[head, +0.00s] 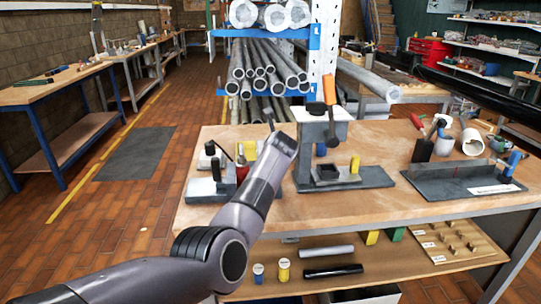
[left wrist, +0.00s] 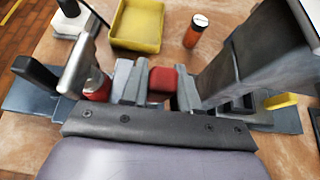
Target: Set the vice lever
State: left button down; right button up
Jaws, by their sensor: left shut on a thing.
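My left gripper (left wrist: 160,88) is shut on a small red piece (left wrist: 163,80) between its two grey fingers. In the head view its fingers are hidden behind my wrist, over the bench between two fixtures. Left of the fingers in the left wrist view stands a fixture with a silver cylinder (left wrist: 80,65), a black upright handle (left wrist: 36,72) and a red part (left wrist: 97,89). I cannot tell which piece is the vice lever. The middle fixture has a grey column (head: 313,152) with an orange lever (head: 330,92) standing up on top. My right gripper is not in view.
A yellow bin (left wrist: 137,46) and an orange cylinder (left wrist: 195,31) stand beyond the fingers. The dark column (left wrist: 258,62) rises close on their right.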

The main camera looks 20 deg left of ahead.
pick_arm(q)
jog(key=shift+w+a+r+g+h+b, duration=0.1)
jog(key=shift+w+a+g+h+b, duration=0.3)
jog(key=shift+w+g, duration=0.3)
dwell(0.5)
jog(key=c, duration=0.9)
grip_release()
jog(key=shift+w, duration=0.15)
jog(key=shift+s+d+r+p, duration=0.35)
jog(key=shift+s+r, duration=0.05)
jog(key=shift+r, duration=0.05)
jog(key=shift+s+d+r+p, duration=0.1)
jog(key=shift+s+r+p, duration=0.2)
jog(key=shift+s, duration=0.15)
jog(key=shift+v, duration=2.35)
